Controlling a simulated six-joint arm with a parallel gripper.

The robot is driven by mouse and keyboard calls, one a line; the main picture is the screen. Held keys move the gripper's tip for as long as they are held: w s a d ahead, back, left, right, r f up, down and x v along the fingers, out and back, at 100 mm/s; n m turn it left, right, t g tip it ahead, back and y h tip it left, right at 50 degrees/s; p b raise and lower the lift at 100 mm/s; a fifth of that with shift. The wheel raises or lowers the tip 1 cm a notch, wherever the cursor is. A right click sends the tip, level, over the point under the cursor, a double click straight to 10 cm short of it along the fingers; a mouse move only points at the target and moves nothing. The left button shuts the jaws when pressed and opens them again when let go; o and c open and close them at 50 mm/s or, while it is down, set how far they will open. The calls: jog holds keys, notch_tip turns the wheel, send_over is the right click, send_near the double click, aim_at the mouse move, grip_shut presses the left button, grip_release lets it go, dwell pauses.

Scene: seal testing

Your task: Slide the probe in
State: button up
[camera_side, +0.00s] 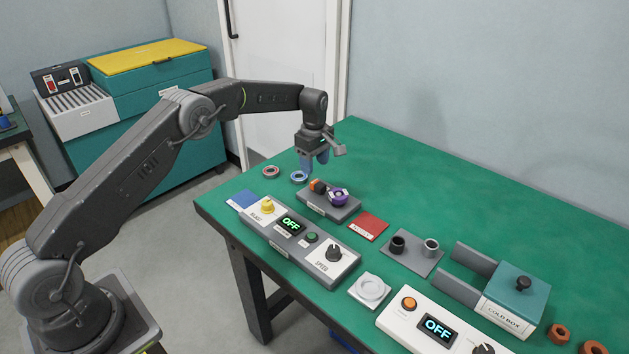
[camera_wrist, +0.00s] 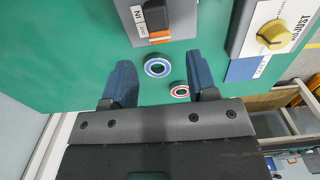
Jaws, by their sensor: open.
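No part is clearly marked as the probe, so I cannot tell which one it is. A grey block (camera_side: 345,213) carries a short orange-and-black piece (camera_side: 318,186) and a purple round part (camera_side: 338,196). In the wrist view the block's near end shows an IN label and the orange-and-black piece (camera_wrist: 160,36). My gripper (camera_side: 312,160) is open and empty above the table's far left part. In the wrist view a blue ring (camera_wrist: 146,68) lies below, between the fingers of my gripper (camera_wrist: 160,72). A red ring (camera_wrist: 173,91) lies beside it, near the right finger.
A control box (camera_side: 280,240) showing OFF stands in front of the block. A red card (camera_side: 369,227), a blue card (camera_side: 240,201), a grey plate with two cups (camera_side: 413,258), a white dish (camera_side: 370,301) and a cold box (camera_side: 515,295) are nearby. The table's back is clear.

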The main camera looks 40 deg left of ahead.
aim_at(315, 181)
notch_tip(315, 181, down, 6)
jog(key=shift+f, duration=0.25)
grip_shut()
dwell(0.6)
